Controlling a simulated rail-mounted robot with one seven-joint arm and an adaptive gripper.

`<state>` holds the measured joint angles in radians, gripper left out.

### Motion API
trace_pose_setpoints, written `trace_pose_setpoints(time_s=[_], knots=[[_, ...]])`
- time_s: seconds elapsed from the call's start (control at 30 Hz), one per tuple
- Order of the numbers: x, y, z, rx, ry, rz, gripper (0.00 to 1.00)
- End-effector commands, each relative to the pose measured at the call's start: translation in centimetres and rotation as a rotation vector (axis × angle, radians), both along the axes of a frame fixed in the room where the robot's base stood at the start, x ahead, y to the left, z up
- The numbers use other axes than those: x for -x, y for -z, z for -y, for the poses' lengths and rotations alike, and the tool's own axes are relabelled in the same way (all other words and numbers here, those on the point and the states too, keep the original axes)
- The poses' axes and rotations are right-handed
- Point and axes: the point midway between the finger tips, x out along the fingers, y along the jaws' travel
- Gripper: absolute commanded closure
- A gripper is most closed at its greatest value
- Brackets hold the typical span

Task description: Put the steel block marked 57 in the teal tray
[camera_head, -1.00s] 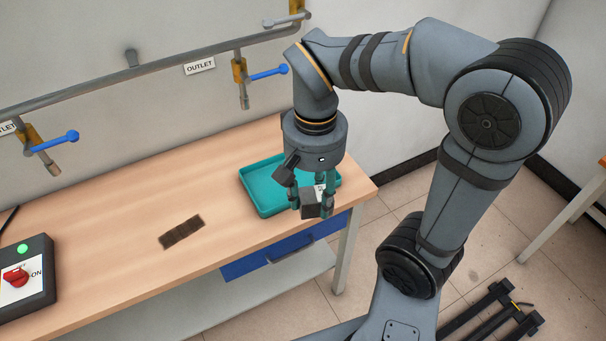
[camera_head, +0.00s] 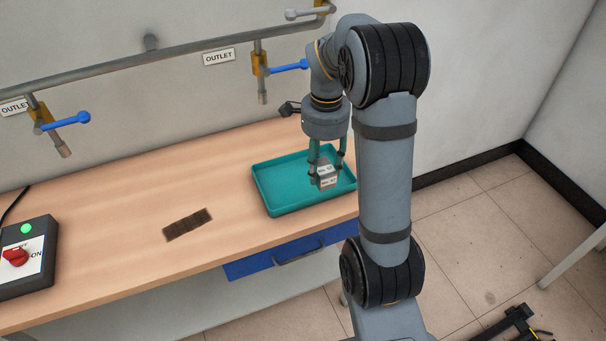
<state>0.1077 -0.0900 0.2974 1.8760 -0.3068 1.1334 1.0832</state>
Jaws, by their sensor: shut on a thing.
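The teal tray (camera_head: 284,190) lies on the right part of the wooden bench. My gripper (camera_head: 328,174) points down over the tray's right half. It is shut on a small grey steel block (camera_head: 327,181) with pale labelled faces. The print on the labels is too small to read, so I cannot tell its number. The block appears within the tray's outline. I cannot tell whether it touches the tray floor. My arm hides the tray's right end.
A dark brown ridged pad (camera_head: 187,224) lies on the bench left of the tray. A control box (camera_head: 27,258) with a red knob and a lit green button stands at far left. Pipes with blue-handled valves (camera_head: 289,66) run along the wall. The bench between pad and tray is clear.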

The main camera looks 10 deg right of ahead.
Motion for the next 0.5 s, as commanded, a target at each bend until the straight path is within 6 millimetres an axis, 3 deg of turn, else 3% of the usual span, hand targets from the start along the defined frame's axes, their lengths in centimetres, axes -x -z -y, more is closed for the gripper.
trace_pose_setpoints(time_s=[0.3, 0.5], knots=[[-6.2, 3.4, -1.6, 0.0, -0.004, -0.001, 1.0], [-9.0, 5.1, -2.3, 0.0, -0.004, 0.003, 1.0]])
